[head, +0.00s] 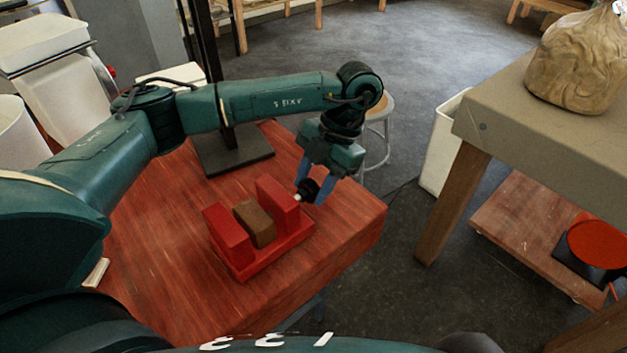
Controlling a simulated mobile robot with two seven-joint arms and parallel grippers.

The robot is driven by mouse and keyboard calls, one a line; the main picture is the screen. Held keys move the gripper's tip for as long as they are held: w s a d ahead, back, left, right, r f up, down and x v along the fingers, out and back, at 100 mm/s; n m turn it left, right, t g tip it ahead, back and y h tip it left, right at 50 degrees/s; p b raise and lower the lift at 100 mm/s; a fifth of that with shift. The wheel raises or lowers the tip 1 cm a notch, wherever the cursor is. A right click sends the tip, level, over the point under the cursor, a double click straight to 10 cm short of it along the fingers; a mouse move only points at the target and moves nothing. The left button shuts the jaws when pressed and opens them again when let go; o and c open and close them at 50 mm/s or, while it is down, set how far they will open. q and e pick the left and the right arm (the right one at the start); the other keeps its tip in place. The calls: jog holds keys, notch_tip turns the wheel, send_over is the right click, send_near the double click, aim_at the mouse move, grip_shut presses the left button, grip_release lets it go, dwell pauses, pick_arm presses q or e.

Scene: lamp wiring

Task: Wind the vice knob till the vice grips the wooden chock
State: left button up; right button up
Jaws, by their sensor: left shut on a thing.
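The red vice (240,259) sits on the red wooden table, with two upright red jaws. The brown wooden chock (256,224) stands between the left jaw (228,232) and the right jaw (277,203). Whether both jaws touch it is too small to tell. The dark vice knob (308,189) is at the right side of the right jaw, on a short pale shaft. My left gripper (312,191) reaches down from above with its blue fingers around the knob and is shut on it. My right gripper is not in view.
The red table (160,240) has free room left of the vice; its right edge lies close to the knob. A black stand base (232,152) is behind the vice. A grey-topped bench (520,110) with a tan bag (577,62) stands at right.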

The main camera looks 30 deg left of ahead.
pick_arm(q)
jog(key=shift+h, duration=0.3)
pick_arm(e)
jog(key=shift+f, duration=0.15)
pick_arm(q)
jog(key=shift+a+g+h, duration=0.15)
jog(key=shift+g+h, duration=0.35)
jog(key=shift+h, duration=0.2)
jog(key=h, duration=0.1)
jog(key=m+g+h+b, duration=0.1)
jog(key=shift+w+a+f+h, duration=0.15)
jog(key=shift+a+h, duration=0.05)
jog(key=shift+h, duration=0.2)
jog(key=shift+h+b, duration=0.3)
jog(key=shift+h, duration=0.1)
jog(key=shift+g, duration=0.3)
pick_arm(e)
jog(key=shift+f, duration=0.25)
pick_arm(q)
jog(key=shift+m+h, duration=0.3)
pick_arm(e)
jog(key=shift+s, duration=0.15)
pick_arm(q)
jog(key=o, duration=1)
jog(key=shift+c, duration=0.2)
pick_arm(e)
jog(key=shift+w+r, duration=0.1)
jog(key=shift+w, duration=0.1)
